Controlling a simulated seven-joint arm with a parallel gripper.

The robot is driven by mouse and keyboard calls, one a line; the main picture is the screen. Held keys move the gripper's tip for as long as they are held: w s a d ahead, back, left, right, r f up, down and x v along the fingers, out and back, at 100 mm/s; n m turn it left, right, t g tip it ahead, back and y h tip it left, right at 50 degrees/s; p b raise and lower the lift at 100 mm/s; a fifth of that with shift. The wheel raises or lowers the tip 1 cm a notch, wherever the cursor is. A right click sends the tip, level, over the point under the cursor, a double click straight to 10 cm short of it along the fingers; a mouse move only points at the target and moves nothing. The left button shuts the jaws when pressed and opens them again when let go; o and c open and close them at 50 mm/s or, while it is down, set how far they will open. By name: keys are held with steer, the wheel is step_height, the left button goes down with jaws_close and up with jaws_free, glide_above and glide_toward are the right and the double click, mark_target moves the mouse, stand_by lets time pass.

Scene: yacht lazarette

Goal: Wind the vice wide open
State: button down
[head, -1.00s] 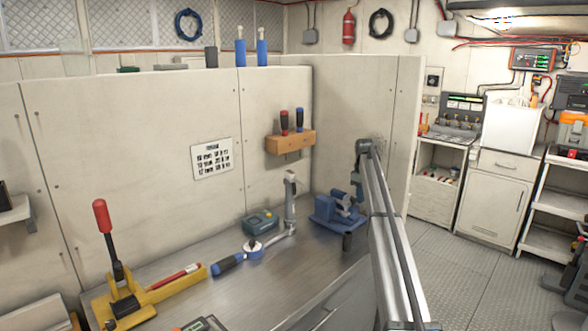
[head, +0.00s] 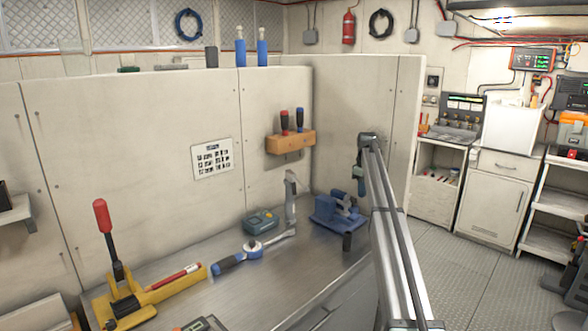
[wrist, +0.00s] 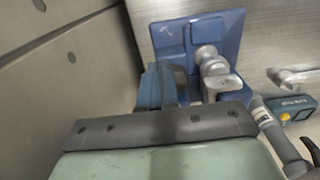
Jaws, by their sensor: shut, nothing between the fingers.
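In the wrist view the vice (wrist: 222,30) shows from above: a square blue base, a blue jaw block (wrist: 158,86) and a pale metal rod with a rounded end (wrist: 215,76). My gripper (head: 361,186) is just above and to the right of the vice, shut and empty. In the wrist view my gripper (wrist: 165,126) covers the lower part and hides some of the vice. I cannot tell whether they touch, nor how wide the vice jaws stand.
On the bench are a blue-handled ratchet (head: 252,250), a teal device (head: 260,221), a grey upright tool (head: 291,197) and a yellow lever tool (head: 135,300). A wooden rack (head: 290,142) with screwdrivers hangs on the wall panel behind. Open floor lies to the right.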

mark_target(352, 200)
step_height(352, 200, up, 4)
steer(key=shift+f, duration=0.1)
stand_by(0.4)
steer(key=shift+s+a+f, duration=0.2)
steer(key=shift+s+f, duration=0.05)
steer(key=shift+f, duration=0.8)
steer(key=shift+s+a+f, duration=0.2)
steer(key=shift+a+f, duration=0.05)
steer(key=shift+f, duration=0.8)
steer(key=shift+s+a+f, duration=0.2)
steer(key=shift+s+f, duration=0.05)
steer(key=shift+f, duration=0.8)
steer(key=shift+w+f, duration=0.2)
steer(key=shift+s+r, duration=0.1)
steer(key=shift+r, duration=0.1)
